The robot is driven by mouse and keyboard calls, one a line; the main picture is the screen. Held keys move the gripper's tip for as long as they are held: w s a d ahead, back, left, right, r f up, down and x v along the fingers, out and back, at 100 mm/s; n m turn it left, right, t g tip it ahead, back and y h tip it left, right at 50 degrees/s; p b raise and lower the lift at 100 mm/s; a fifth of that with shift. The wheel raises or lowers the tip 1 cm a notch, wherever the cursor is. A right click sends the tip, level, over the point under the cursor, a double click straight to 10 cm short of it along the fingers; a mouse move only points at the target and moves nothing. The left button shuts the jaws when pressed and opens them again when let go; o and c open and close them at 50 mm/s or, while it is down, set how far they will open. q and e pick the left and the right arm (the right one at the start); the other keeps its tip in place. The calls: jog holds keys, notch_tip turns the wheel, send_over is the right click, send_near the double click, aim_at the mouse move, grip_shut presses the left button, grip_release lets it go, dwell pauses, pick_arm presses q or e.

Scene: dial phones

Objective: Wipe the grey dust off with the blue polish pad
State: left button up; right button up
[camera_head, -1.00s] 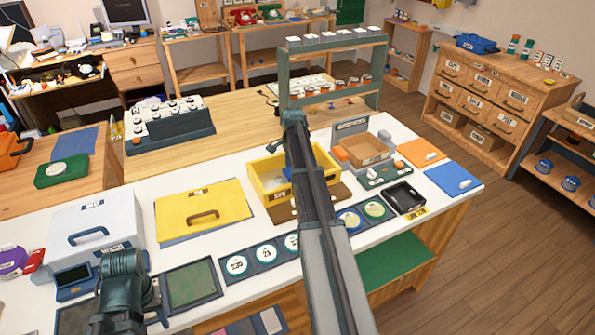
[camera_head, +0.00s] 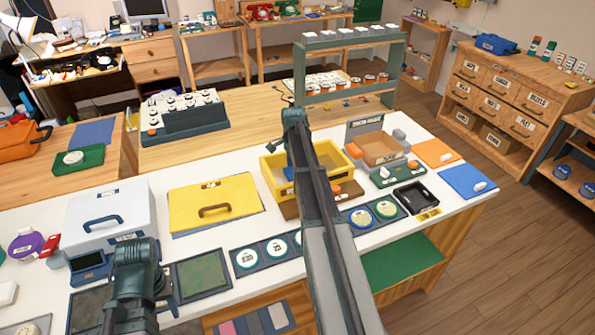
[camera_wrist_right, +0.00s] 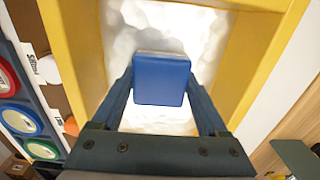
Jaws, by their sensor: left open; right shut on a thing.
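The blue polish pad (camera_wrist_right: 161,80) is between the fingers of my right gripper (camera_wrist_right: 161,88) in the right wrist view. The gripper is shut on it, over a yellow bin (camera_wrist_right: 247,62) with white lumpy material inside. Whether the pad touches that material I cannot tell. In the head view the yellow bin (camera_head: 270,178) stands mid-counter, partly behind my right arm, and my right fingers are not clearly visible. My left gripper (camera_head: 163,309) is low at the left, by a dark-framed greenish panel (camera_head: 203,277), open. I cannot make out grey dust on any one thing.
A tray of round discs (camera_head: 268,254) lies in front of the bin. A yellow lid (camera_head: 214,205) and a white case (camera_head: 108,217) stand to the left. A black tray (camera_head: 415,196) and a green shelf rack (camera_head: 350,62) are to the right and behind.

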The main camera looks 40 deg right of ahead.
aim_at(284, 180)
jog(key=shift+a, duration=0.3)
jog(key=shift+w+a, duration=0.25)
jog(key=shift+a, duration=0.55)
jog(key=shift+w+a, duration=0.2)
jog(key=shift+a, duration=0.55)
pick_arm(q)
jog(key=shift+w+r+p, duration=0.1)
jog(key=shift+r+p, duration=0.45)
jog(key=shift+p, duration=0.1)
pick_arm(e)
jog(key=shift+d+r, duration=0.1)
jog(key=shift+r, duration=0.4)
pick_arm(q)
notch_tip(284, 180, up, 5)
jog(key=p, duration=0.5)
pick_arm(e)
notch_tip(284, 180, up, 5)
pick_arm(q)
notch_tip(284, 180, up, 3)
jog(key=p, duration=0.3)
pick_arm(e)
notch_tip(284, 180, up, 3)
